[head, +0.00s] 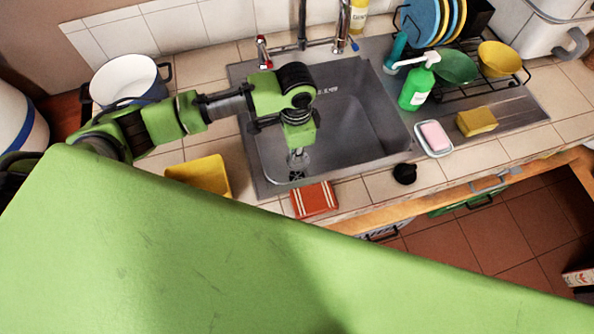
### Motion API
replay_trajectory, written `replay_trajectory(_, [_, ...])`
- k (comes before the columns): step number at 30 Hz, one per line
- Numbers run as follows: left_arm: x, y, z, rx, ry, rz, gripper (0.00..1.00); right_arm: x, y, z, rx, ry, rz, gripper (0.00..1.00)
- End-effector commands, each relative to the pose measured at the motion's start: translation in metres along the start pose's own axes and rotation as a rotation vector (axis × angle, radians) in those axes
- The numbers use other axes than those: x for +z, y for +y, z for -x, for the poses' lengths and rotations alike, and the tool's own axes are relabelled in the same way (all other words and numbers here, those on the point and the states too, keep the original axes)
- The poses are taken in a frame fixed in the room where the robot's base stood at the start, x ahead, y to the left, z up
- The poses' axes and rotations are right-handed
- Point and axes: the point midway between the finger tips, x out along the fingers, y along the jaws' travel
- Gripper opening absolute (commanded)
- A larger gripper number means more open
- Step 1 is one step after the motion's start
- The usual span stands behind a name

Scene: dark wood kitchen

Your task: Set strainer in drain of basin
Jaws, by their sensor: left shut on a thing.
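The grey metal basin (352,123) is sunk into the tiled counter. My left gripper (299,150) reaches in from the left and points down over the basin's near left part. It is shut on a small metallic strainer (298,161), which is mostly hidden by the gripper. The dark drain (296,176) shows just below the strainer in the picture. I cannot tell whether the strainer touches the basin floor. My right gripper is not in view.
A yellow container (200,175) and a red-striped cloth (314,200) lie at the counter's front. A black stopper-like object (405,173), soap dish (433,139), sponge (477,121) and green bottle (416,88) stand right. The faucet (342,28) is behind. My green body covers the foreground.

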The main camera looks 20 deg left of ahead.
Motion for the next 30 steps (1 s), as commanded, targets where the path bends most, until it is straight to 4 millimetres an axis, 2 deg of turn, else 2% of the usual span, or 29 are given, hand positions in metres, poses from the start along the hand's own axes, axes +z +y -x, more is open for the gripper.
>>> replay_trajectory(3, [0.002, 0.001, -0.023, 0.002, -0.005, 0.002, 0.00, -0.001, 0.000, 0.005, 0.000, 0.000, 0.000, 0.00])
replay_trajectory(6, [0.001, 0.001, -0.038, 0.001, -0.003, 0.000, 0.00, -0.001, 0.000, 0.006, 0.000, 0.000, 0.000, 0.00])
replay_trajectory(11, [0.001, 0.001, -0.053, 0.000, -0.001, 0.001, 0.00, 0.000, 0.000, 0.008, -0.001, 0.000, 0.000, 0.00])
replay_trajectory(16, [0.001, 0.001, -0.077, 0.000, -0.002, 0.002, 0.00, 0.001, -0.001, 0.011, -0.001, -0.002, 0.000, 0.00])
replay_trajectory(19, [0.001, 0.001, -0.084, -0.001, 0.000, 0.001, 0.00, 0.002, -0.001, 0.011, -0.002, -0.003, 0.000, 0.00])
replay_trajectory(29, [0.001, 0.000, -0.087, -0.001, 0.000, 0.002, 0.00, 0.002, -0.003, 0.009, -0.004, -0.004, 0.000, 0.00])
replay_trajectory(30, [0.001, 0.000, -0.086, -0.001, 0.000, 0.002, 0.14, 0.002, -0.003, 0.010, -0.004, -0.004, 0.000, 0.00])
